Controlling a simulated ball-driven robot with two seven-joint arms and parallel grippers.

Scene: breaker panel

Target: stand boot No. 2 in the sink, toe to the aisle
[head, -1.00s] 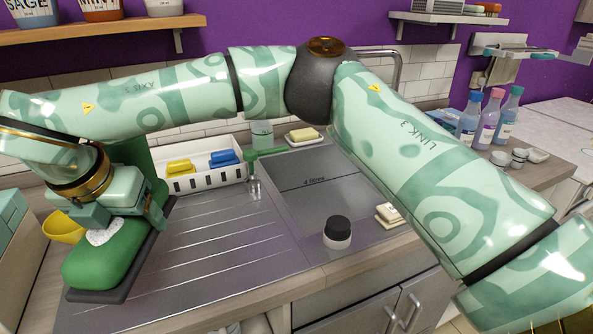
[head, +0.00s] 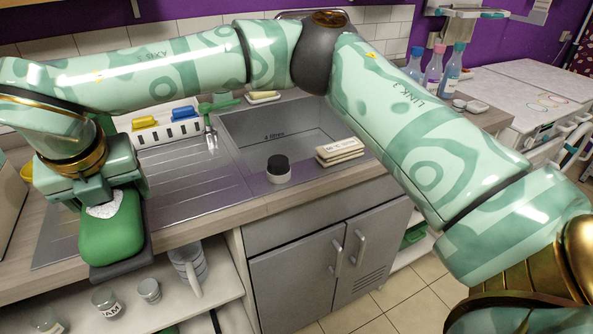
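A green boot (head: 110,240) with a dark sole is at the left, toe toward me, over the front edge of the draining board (head: 185,185). A white patch shows on its instep; no number is readable. My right gripper (head: 103,190), on the arm that comes in from the right and bends across, is shut on the boot's upper part; the fingertips are partly hidden. The sink (head: 300,118), marked "4 litres", lies right of the boot, partly behind my arm. My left gripper is not in view.
A black-capped jar (head: 278,168) and a stack of pale blocks (head: 340,150) stand at the sink's front rim. A green tap (head: 215,106) and a white caddy (head: 165,132) are behind the draining board. Bottles (head: 433,70) stand right. A shelf with cups (head: 187,262) is below.

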